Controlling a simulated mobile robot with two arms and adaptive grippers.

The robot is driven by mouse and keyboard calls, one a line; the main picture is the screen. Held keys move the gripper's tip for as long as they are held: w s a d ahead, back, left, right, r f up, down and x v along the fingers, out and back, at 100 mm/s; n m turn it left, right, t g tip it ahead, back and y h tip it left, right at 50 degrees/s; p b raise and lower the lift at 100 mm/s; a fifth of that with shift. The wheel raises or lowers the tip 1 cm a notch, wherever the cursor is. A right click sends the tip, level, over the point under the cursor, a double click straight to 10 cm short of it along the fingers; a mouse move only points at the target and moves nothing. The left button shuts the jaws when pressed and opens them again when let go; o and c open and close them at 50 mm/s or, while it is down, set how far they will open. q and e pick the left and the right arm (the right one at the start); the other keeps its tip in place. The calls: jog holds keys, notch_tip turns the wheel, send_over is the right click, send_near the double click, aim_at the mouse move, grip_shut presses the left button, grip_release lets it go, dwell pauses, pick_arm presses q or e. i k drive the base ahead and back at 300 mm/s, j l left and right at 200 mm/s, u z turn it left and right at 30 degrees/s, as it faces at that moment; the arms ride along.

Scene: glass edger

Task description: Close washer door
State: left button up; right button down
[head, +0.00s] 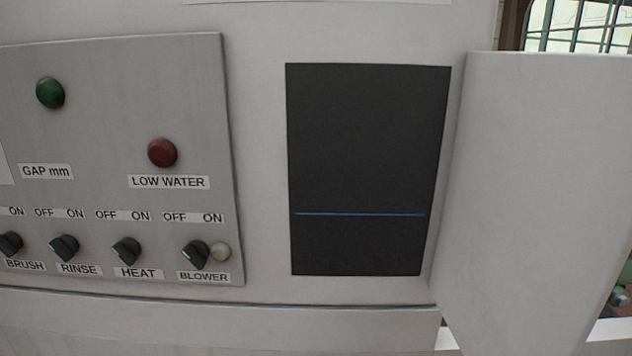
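The washer door (535,190) is a plain light grey panel at the right. It stands swung outward from the machine front, its left edge along the right side of a dark rectangular opening (365,140). The opening is uncovered, and a thin blue horizontal line (360,214) crosses its lower part. No handle shows on the visible face of the door. Neither of my grippers is in view.
A control panel (120,215) fills the left, with a green lamp (50,92), a red LOW WATER lamp (162,152) and several black knobs (127,250). A ledge (250,300) runs below. A window (578,25) shows behind the door.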

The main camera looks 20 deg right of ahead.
aim_at(535, 240)
jog(key=l+z, duration=0.15)
jog(key=l, duration=1.3)
jog(key=k, duration=0.1)
